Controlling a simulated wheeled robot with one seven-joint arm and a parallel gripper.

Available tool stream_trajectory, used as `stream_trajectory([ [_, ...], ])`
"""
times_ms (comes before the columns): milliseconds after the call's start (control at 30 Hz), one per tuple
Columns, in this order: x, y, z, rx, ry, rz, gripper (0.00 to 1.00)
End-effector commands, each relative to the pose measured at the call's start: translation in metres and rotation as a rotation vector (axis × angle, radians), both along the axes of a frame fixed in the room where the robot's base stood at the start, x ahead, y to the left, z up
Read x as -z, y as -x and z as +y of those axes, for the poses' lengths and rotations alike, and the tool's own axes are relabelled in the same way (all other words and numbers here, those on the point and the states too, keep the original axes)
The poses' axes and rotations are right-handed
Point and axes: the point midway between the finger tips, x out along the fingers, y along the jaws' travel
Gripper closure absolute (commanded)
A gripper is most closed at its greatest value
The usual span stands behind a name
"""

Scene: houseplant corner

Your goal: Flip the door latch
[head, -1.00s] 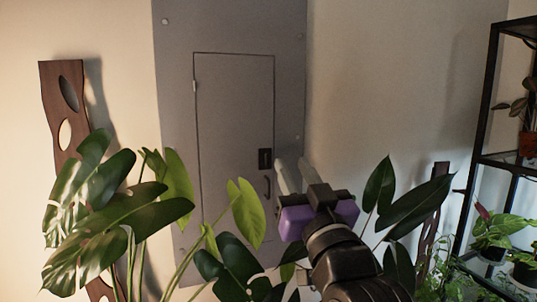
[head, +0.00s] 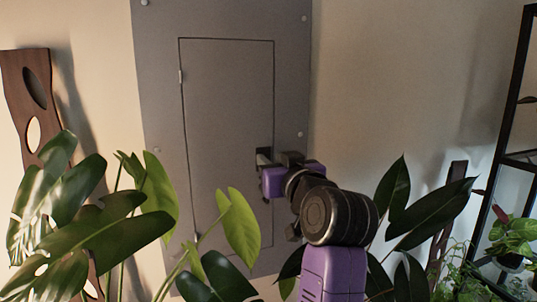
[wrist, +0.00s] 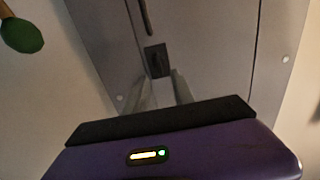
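The grey door (head: 225,110) is closed in its wall panel. Its small black latch (head: 263,153) sits by the right edge, partly hidden behind my gripper (head: 262,165) in the head view. In the wrist view the dark latch (wrist: 157,61) shows clearly, just beyond the fingertips. My gripper (wrist: 162,82) is open there, with two pale fingers apart and an empty gap between them in line with the latch. I cannot tell whether the fingers touch the latch or door.
A dark door handle (wrist: 145,18) shows near the latch in the wrist view. Large leaves (head: 90,215) fill the lower left. More leaves (head: 425,205) and a black shelf (head: 505,150) stand at the right. A wooden piece (head: 35,95) is on the left wall.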

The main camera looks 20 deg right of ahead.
Motion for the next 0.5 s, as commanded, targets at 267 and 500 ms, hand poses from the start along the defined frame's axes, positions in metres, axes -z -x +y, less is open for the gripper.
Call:
stream_trajectory([
  [267, 0.0, -0.027, 0.0, -0.001, 0.0, 0.0, 0.7],
  [500, 0.0, -0.028, 0.0, 0.0, 0.0, -0.002, 0.7],
])
